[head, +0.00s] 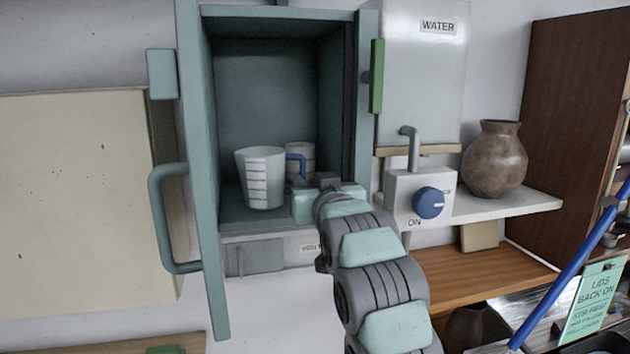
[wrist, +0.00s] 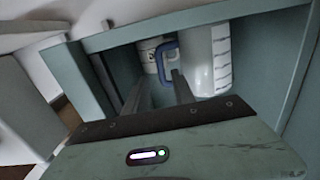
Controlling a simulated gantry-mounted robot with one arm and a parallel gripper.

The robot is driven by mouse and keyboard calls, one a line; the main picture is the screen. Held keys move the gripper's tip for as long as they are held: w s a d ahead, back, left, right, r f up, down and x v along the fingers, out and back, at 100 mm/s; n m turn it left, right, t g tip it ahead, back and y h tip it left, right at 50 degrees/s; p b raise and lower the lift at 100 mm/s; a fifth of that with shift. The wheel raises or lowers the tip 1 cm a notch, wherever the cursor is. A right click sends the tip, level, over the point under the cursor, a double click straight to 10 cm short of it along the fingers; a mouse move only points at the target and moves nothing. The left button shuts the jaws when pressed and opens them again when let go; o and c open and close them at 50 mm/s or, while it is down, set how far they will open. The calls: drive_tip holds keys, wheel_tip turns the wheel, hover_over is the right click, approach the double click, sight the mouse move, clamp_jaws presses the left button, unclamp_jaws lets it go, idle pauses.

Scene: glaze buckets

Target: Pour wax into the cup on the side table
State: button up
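A white jug (head: 262,178) with dark scale marks and a blue handle (head: 297,162) stands upright inside the open green cabinet. It also shows in the wrist view (wrist: 209,62), with its blue handle (wrist: 165,60) pointing toward my gripper. My gripper (head: 325,182) is at the cabinet opening, to the right of the jug. In the wrist view, its two dark fingers (wrist: 161,88) are apart, with their tips close to the handle; I cannot tell whether they touch it. No wax or side-table cup can be made out.
Another white container (head: 300,156) with a label stands behind the jug. The cabinet door (head: 205,200) is swung open at the left. A water dispenser (head: 420,195) with a blue knob and a brown vase (head: 495,160) are to the right. A wooden surface (head: 480,272) lies below them.

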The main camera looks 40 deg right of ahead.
sight(304, 163)
drive_tip(key=shift+x, duration=3.4)
drive_tip(key=shift+r, duration=0.1)
drive_tip(key=shift+c, duration=0.3)
clamp_jaws()
drive_tip(key=shift+r, duration=0.15)
drive_tip(key=shift+r+b, duration=0.3)
drive_tip(key=shift+r, duration=0.6)
drive_tip(key=shift+s, duration=0.1)
